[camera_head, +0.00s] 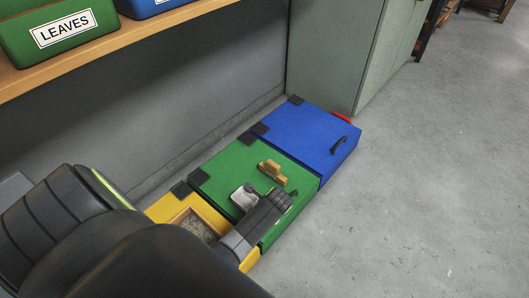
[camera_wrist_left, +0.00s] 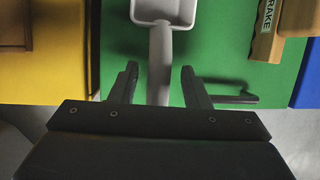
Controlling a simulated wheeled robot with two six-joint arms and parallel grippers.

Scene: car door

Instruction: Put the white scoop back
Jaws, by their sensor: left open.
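The white scoop (camera_head: 243,197) lies on the green lid (camera_head: 226,166) of a low box on the floor. In the left wrist view the scoop's bowl (camera_wrist_left: 165,12) is at the top, and its handle runs down towards my left gripper (camera_wrist_left: 160,70). My left gripper is open, with one finger on each side of the handle and a gap to both. In the head view the left gripper (camera_head: 268,207) is over the front part of the green lid and hides the handle. My right gripper is not in view.
A wooden block (camera_head: 270,171) sits beside the scoop; lettering on it reads "BRAKE" in the wrist view. A yellow box (camera_head: 171,207) with an open, grainy-filled recess is nearer. A blue lid (camera_head: 308,134) with a black handle is beyond. Grey floor (camera_head: 420,200) is clear on the right.

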